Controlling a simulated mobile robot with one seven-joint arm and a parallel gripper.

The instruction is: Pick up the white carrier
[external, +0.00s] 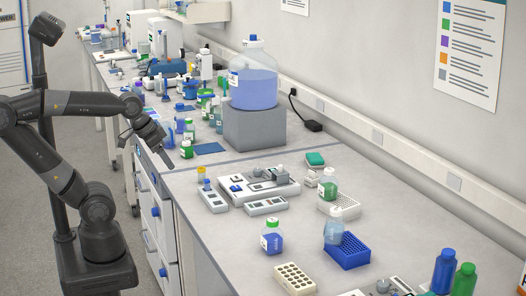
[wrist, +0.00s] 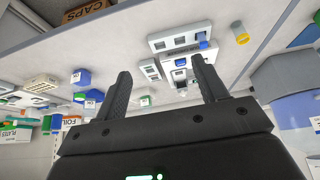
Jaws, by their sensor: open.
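Two pale racks could be the white carrier, and I cannot tell which one is meant. The other is a cream rack with rows of holes (external: 294,279) near the front edge. A pale rack (wrist: 40,83) also shows at the left in the wrist view. My gripper (external: 146,155) is open and empty at the bench's left edge, well away from both racks. Its spread fingers show in the wrist view (wrist: 160,65).
A white instrument (external: 258,190) with small modules lies mid-bench. A blue rack (external: 348,252) and a green-capped bottle with blue liquid (external: 272,238) stand near the pale racks. A large carboy (external: 253,80) sits on a grey block behind. The bench's front-left surface is clear.

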